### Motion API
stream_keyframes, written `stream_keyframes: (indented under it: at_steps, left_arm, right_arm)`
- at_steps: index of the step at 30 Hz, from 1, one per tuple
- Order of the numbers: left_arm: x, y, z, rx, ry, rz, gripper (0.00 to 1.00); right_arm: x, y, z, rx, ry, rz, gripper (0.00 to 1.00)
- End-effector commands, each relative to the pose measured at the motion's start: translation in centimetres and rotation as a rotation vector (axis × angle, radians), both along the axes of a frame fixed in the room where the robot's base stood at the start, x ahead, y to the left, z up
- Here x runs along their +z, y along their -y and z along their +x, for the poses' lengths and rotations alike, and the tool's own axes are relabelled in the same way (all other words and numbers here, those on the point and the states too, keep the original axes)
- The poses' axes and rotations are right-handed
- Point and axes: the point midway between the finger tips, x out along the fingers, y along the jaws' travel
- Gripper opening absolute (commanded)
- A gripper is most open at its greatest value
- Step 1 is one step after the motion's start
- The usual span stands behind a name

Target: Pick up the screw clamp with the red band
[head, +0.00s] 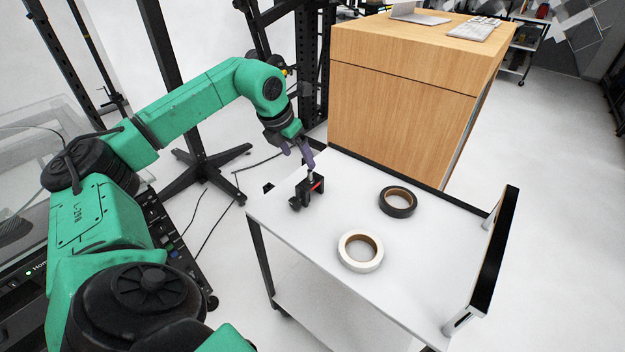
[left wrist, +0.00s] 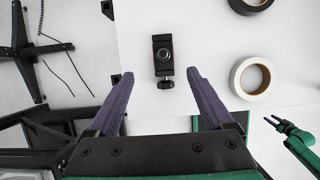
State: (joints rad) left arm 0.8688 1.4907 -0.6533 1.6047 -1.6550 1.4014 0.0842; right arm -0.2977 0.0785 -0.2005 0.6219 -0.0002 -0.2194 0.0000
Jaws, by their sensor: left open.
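My right gripper (left wrist: 275,121) shows small in the left wrist view.
A white tape roll (head: 360,262) and a black tape roll (head: 411,202) lie on the cart, right of the clamp. A wooden cabinet (head: 400,110) stands behind the cart. A black stand (head: 203,160) is on the floor to the left. The cart's right part is clear.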

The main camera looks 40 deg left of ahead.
Motion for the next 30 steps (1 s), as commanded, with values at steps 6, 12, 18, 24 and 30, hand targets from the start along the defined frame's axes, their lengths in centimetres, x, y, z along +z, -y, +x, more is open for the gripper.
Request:
stream_keyframes:
  at_steps: [6,12,18,24,30]
  left_arm:
    - [-5.0,0.2,2.1,-0.001,-0.002,-0.006,0.85]
    - [-7.6,0.3,3.0,-0.002,0.0,-0.006,0.85]
    - [-11.1,0.4,4.2,-0.001,0.002,-0.007,0.85]
    - [-11.6,0.4,4.4,-0.002,0.002,-0.005,0.85]
    - [-11.6,0.4,4.4,-0.002,0.003,-0.006,0.24]
  right_arm:
    - [0.9,0.1,-1.1,0.0,-0.019,-0.002,0.5]
    - [1.7,0.1,-0.5,0.0,-0.01,-0.002,0.5]
    - [2.5,0.1,-0.3,0.0,-0.005,-0.002,0.5]
    - [2.4,0.1,-0.2,-0.001,-0.004,-0.002,0.5]
    - [2.4,0.1,-0.2,0.0,-0.004,-0.002,0.5]
